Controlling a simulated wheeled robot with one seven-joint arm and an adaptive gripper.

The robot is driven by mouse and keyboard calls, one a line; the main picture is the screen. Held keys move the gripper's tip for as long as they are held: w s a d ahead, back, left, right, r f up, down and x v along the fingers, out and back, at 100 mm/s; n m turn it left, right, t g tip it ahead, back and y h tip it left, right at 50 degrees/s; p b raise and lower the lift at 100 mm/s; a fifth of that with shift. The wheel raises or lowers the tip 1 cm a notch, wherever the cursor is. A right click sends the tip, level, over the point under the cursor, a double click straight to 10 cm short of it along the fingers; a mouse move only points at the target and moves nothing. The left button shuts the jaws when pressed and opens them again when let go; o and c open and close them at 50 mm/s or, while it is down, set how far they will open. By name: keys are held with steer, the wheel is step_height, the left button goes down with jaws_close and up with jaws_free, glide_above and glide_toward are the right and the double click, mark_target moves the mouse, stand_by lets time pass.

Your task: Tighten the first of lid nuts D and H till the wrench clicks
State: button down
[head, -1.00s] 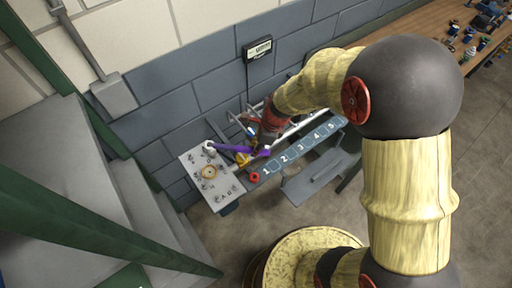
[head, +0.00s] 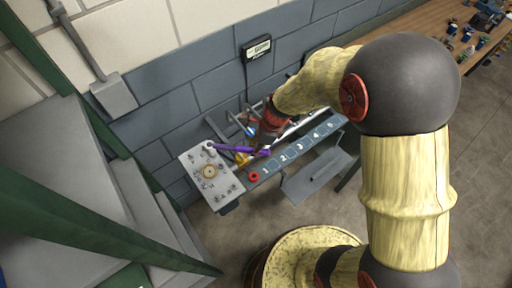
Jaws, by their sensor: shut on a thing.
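The casing (head: 222,193) is a pale grey block at the end of the bench, with small dark nuts and letters on its top. The letters are too small to read surely, so I cannot tell nuts D and H apart. A purple wrench (head: 235,148) reaches across the casing's far edge. Its head end is at a pale round fitting (head: 210,148) at the far corner; whether it sits on a nut there is unclear. My gripper (head: 264,149) is shut on the wrench's right end, its fingers partly hidden by my wrist.
A brass-coloured ring (head: 209,171) lies on the casing. A red ring (head: 254,177) and a numbered strip (head: 298,148) are to its right. A yellow object (head: 242,159) is beside the wrench. The wall stands close behind, and green-edged steps (head: 95,150) are at left.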

steer(key=shift+f+b, duration=0.85)
steer(key=shift+f, duration=0.75)
steer(key=s+a+m+t+p, duration=0.1)
steer(key=s+a+m+p, duration=0.2)
steer(key=s, duration=0.3)
steer(key=shift+m+h+p, duration=0.3)
steer(key=shift+m+p, duration=0.25)
steer(key=shift+m, duration=0.15)
steer(key=shift+d, duration=0.1)
steer(key=shift+w+d, duration=0.1)
steer(key=shift+w, duration=0.2)
